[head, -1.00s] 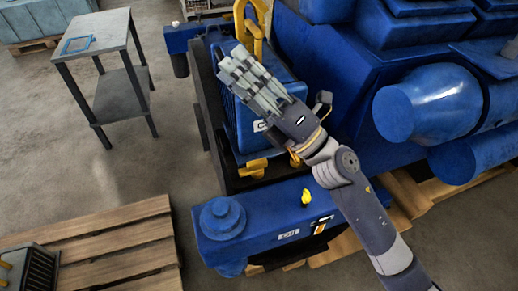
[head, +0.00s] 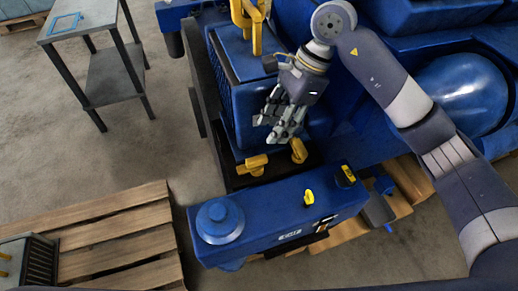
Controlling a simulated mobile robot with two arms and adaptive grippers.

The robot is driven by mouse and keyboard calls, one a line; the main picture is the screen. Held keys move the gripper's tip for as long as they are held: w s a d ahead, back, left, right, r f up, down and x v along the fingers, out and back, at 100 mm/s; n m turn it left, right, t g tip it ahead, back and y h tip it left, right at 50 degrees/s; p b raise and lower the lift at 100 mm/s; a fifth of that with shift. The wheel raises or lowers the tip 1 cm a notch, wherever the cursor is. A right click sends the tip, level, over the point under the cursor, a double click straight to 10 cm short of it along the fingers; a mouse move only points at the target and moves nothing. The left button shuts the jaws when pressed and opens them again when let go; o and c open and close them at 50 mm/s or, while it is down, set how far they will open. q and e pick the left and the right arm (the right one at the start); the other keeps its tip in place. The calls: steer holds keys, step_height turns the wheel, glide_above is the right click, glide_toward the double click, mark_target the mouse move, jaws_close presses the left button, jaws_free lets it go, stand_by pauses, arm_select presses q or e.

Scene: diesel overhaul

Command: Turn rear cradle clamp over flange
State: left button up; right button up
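A blue block-shaped unit (head: 243,88) sits in a dark cradle (head: 235,180). Two yellow clamps show at the cradle's near end: a left clamp (head: 252,165) and a right clamp (head: 298,150) by the unit's lower corner. I cannot tell for sure which is the rear one, and no flange stands out clearly. My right gripper (head: 277,128) hangs over the unit's near right side, fingers pointing down, spread and empty. Its fingertips are a little above the right clamp in the picture and appear apart from it. My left gripper is out of view.
A blue beam (head: 275,215) with small yellow parts crosses in front of the cradle. A wooden pallet (head: 110,235) lies at lower left, a grey side table (head: 85,28) at upper left. Bare floor lies between them.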

mark_target(257, 158)
steer(key=p+x, duration=0.4)
steer(key=x, duration=0.5)
steer(key=shift+s, duration=0.1)
steer(key=shift+x, duration=0.75)
jaws_close()
